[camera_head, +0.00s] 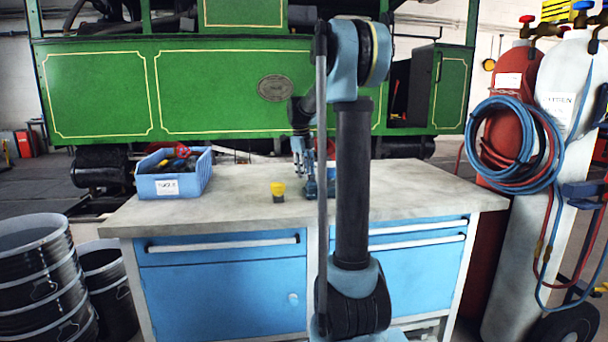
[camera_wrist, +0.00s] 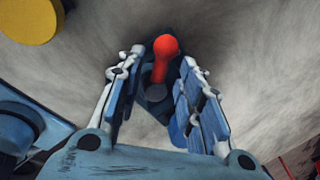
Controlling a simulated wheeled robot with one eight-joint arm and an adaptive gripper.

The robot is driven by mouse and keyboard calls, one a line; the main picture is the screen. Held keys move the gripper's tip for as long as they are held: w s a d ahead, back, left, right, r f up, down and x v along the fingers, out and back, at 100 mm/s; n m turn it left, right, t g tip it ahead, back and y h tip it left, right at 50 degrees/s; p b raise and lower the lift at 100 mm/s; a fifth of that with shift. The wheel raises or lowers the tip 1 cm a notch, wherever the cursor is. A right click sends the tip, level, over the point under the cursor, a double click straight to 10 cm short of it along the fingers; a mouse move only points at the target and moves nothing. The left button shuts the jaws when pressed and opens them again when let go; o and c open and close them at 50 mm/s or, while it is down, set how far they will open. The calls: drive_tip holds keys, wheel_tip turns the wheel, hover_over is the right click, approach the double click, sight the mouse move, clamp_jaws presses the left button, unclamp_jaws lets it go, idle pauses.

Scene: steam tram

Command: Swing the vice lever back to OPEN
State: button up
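The lever (camera_wrist: 160,66) has a red round knob and a red shaft on a dark base. In the wrist view it stands between the two fingers of my gripper (camera_wrist: 163,58). The fingers are spread, with a gap on both sides of the red knob, so I see no grip on it. In the head view my gripper (camera_head: 299,160) points down over the workbench, beside a small blue device (camera_head: 311,188) that looks like the vice. My arm hides part of it, and I cannot make out the lever or any OPEN mark there.
A yellow-topped dark pot (camera_head: 278,191) stands just left of the vice on the workbench (camera_head: 235,215); its yellow top also shows in the wrist view (camera_wrist: 28,18). A blue bin (camera_head: 173,184) of tools sits at the bench's left. The bench's right side is clear. Gas cylinders (camera_head: 553,150) stand right.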

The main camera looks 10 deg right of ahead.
drive_tip(key=shift+f, duration=0.3)
